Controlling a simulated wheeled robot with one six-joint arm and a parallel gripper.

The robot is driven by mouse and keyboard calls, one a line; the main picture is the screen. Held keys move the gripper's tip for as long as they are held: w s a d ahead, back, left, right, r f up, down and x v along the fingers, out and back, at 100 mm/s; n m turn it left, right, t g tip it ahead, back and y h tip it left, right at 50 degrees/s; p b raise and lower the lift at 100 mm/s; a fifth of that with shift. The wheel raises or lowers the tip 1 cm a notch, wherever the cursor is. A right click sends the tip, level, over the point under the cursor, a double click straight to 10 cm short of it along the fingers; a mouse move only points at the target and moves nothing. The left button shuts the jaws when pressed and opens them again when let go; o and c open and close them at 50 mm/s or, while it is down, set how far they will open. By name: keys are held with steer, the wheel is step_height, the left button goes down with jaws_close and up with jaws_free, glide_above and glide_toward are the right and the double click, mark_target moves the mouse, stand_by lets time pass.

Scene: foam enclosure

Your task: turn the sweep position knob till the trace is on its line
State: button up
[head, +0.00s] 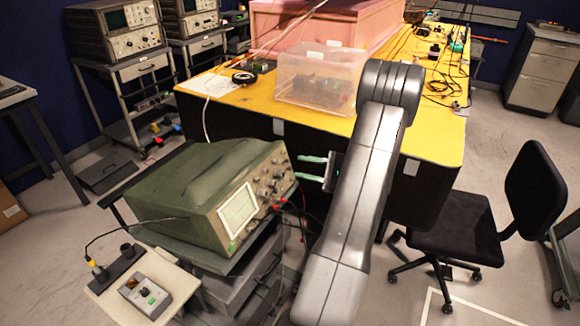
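The green oscilloscope (205,185) stands on a cart at centre left, its front turned to the right. Its pale lit screen (238,212) carries a grid; a trace or line is too small to make out. The control panel (270,178) beside the screen holds several small knobs; which one is the sweep position knob I cannot tell. My gripper (298,166) is just right of the panel, its two pale green fingers pointing left at it. The fingers are apart with a visible gap and nothing between them. Whether the tips touch a knob is unclear.
Red and black leads (290,207) hang from the scope's front. A yellow-topped bench (235,100) with a clear plastic box (318,80) stands behind. A black chair (465,225) is at right. A small side table (185,285) with a meter box (145,296) is at lower left.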

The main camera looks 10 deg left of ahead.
mark_target(275, 162)
steer(key=d, duration=0.7)
steer(key=shift+s+d+f+b, duration=0.25)
steer(key=shift+s+b, duration=0.1)
steer(key=shift+s, duration=0.05)
steer(key=a, duration=0.4)
steer(key=w+a+p, duration=0.1)
steer(key=a, duration=0.4)
steer(key=a+r+p, duration=0.1)
steer(key=a, duration=0.3)
steer(key=shift+w+a, duration=0.2)
steer(key=shift+a, duration=0.2)
